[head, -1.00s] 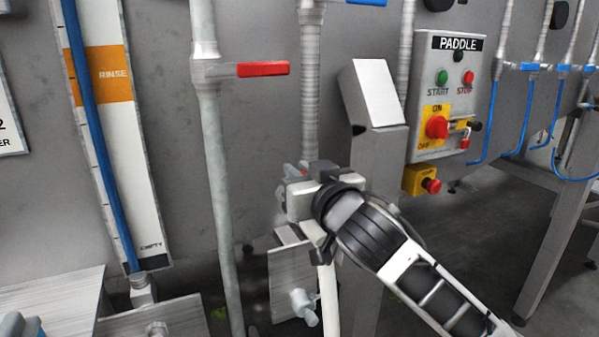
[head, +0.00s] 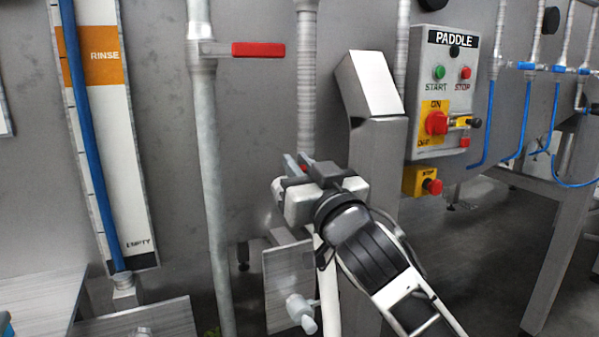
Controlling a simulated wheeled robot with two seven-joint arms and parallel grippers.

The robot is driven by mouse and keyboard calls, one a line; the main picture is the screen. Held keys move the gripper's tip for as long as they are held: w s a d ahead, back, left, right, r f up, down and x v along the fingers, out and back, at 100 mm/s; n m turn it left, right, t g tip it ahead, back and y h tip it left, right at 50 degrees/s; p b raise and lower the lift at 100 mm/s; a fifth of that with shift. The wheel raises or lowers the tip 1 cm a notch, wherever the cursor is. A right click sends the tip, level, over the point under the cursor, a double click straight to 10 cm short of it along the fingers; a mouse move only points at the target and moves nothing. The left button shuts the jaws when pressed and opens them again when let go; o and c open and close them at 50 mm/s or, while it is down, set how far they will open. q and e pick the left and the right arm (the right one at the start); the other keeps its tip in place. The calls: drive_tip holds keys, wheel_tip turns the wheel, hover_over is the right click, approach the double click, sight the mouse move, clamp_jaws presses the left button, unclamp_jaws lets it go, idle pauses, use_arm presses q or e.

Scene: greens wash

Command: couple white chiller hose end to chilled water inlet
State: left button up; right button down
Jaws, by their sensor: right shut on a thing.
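My right gripper (head: 300,168) is at the middle of the head view, in front of the lower end of a vertical ribbed grey pipe (head: 306,90). It is shut, but its fingertips and most of what they hold are hidden behind the gripper body. A white hose (head: 328,285) hangs down just below the gripper, and its upper end is hidden there. A small red part shows at the fingers. I cannot tell which fitting is the chilled water inlet, or whether the hose end touches the pipe. My left gripper is not in view.
A grey pipe with a red lever (head: 258,49) stands left of the gripper. A grey plate with a valve-like fitting (head: 300,310) is below. A slanted metal post (head: 374,140) and the PADDLE control box (head: 442,95) stand close on the right. Dark floor is open at lower right.

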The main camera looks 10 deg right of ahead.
drive_tip(key=c, duration=1.4)
unclamp_jaws()
